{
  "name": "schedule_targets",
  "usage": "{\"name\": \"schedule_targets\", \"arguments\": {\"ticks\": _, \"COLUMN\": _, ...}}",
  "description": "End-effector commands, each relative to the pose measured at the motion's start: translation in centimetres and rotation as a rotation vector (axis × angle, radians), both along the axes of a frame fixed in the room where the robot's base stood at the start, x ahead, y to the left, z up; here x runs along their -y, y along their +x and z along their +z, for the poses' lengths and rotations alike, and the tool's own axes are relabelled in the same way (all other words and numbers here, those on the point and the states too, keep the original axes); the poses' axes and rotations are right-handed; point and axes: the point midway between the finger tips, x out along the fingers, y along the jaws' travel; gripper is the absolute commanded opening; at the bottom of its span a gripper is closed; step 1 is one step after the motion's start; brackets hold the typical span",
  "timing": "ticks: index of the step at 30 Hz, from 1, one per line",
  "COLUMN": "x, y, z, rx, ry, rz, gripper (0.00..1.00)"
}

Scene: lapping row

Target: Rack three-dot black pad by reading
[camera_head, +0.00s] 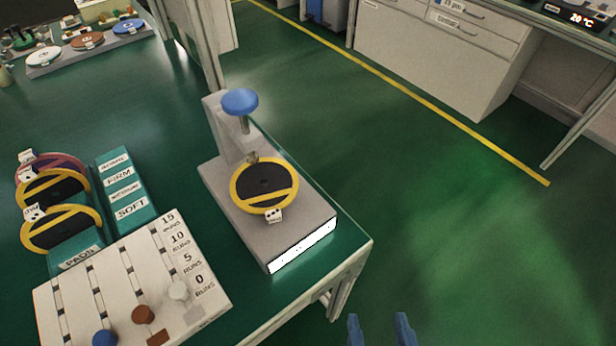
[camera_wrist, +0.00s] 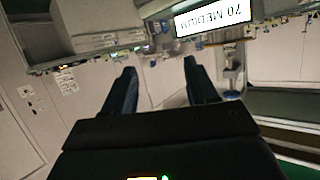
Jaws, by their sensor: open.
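A black pad with a yellow rim and crossbar (camera_head: 262,184) lies on the grey gauge stand (camera_head: 216,183) under its blue knob (camera_head: 240,101). A small white dotted tag (camera_head: 274,215) hangs at its front; its dots are too small to count surely. The stand's front panel (camera_head: 303,246) is lit white. In the wrist view a white display (camera_wrist: 210,18) reads "70 MEDIUM" upside down. A teal rack (camera_head: 128,189) has labels including FIRM and SOFT; others are blurred. My gripper (camera_head: 378,330) is open and empty, off the bench's right edge; its fingers also show in the wrist view (camera_wrist: 160,88).
Several rimmed pads stand at left in a teal holder marked PADS (camera_head: 80,257). A white runs board (camera_head: 95,290) with several coloured pegs is at the front. The green floor right of the bench is clear. Cabinets (camera_head: 440,60) stand beyond the yellow line.

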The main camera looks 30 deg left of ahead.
Motion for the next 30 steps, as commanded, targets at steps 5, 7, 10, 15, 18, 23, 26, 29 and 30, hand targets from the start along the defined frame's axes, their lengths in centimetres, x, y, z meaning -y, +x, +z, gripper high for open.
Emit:
{"name": "schedule_targets", "arguments": {"ticks": 5, "x": -7.9, "y": 2.1, "z": 2.1, "rx": 0.001, "ry": -0.024, "rz": 0.171, "gripper": 0.57}}
{"name": "schedule_targets", "arguments": {"ticks": 7, "x": -10.2, "y": 2.4, "z": 2.8, "rx": 0.001, "ry": -0.035, "rz": 0.219, "gripper": 0.57}}
{"name": "schedule_targets", "arguments": {"ticks": 10, "x": -12.5, "y": 2.5, "z": 3.4, "rx": 0.001, "ry": -0.05, "rz": 0.268, "gripper": 0.57}}
{"name": "schedule_targets", "arguments": {"ticks": 15, "x": -14.3, "y": 2.7, "z": 3.8, "rx": -0.001, "ry": -0.062, "rz": 0.303, "gripper": 0.57}}
{"name": "schedule_targets", "arguments": {"ticks": 18, "x": -15.1, "y": 3.3, "z": 3.4, "rx": 0.0, "ry": -0.063, "rz": 0.305, "gripper": 0.57}}
{"name": "schedule_targets", "arguments": {"ticks": 23, "x": -16.2, "y": 4.2, "z": 2.9, "rx": -0.001, "ry": -0.063, "rz": 0.304, "gripper": 0.57}}
{"name": "schedule_targets", "arguments": {"ticks": 26, "x": -17.2, "y": 4.8, "z": 2.7, "rx": 0.0, "ry": -0.063, "rz": 0.304, "gripper": 0.57}}
{"name": "schedule_targets", "arguments": {"ticks": 29, "x": -18.6, "y": 5.5, "z": 2.4, "rx": 0.001, "ry": -0.063, "rz": 0.304, "gripper": 0.57}}
{"name": "schedule_targets", "arguments": {"ticks": 30, "x": -19.0, "y": 5.7, "z": 2.1, "rx": 0.0, "ry": -0.063, "rz": 0.304, "gripper": 0.57}}
